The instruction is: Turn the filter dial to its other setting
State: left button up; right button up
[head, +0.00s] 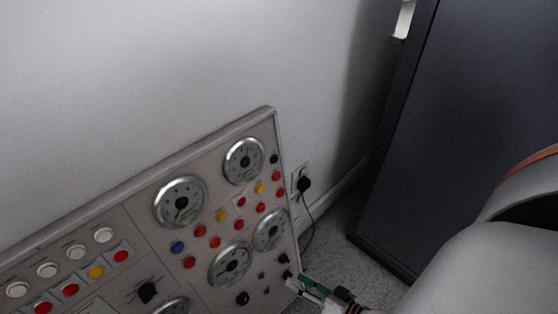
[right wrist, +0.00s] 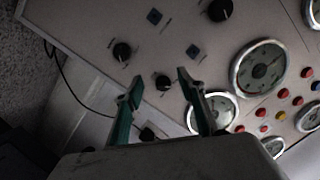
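The grey control panel (head: 130,213) carries several black dials, and their labels are too small to read, so I cannot tell which is the filter dial. My right gripper (head: 302,284) is at the panel's lower right edge in the head view. In the right wrist view my right gripper (right wrist: 160,86) is open, its two green fingers apart. A small black dial (right wrist: 162,82) shows between the fingertips; I cannot tell whether they touch it. Larger black dials (right wrist: 122,51) and (right wrist: 220,10) lie beyond the fingers. My left gripper is not in view.
Round gauges (head: 181,202) and red, yellow and blue buttons (head: 177,247) cover much of the panel. A black plug (head: 304,184) with a cable sits in a wall socket right of it. A dark cabinet (head: 450,110) stands at the right, with carpet between.

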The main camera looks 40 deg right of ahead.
jog(key=m+b, duration=0.1)
jog(key=b, duration=0.1)
send_near(292, 276)
jog(key=a, duration=0.1)
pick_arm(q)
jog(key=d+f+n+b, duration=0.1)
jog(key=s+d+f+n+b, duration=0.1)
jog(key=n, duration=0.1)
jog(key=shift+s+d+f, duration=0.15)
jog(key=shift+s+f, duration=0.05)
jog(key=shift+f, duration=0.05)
pick_arm(e)
jog(key=d+x, duration=0.2)
jog(key=x, duration=0.7)
jog(key=shift+w+a+f+m+h, duration=0.2)
jog(key=shift+a+f+m+h, duration=0.1)
jog(key=shift+a+h, duration=0.15)
jog(key=c, duration=1.1)
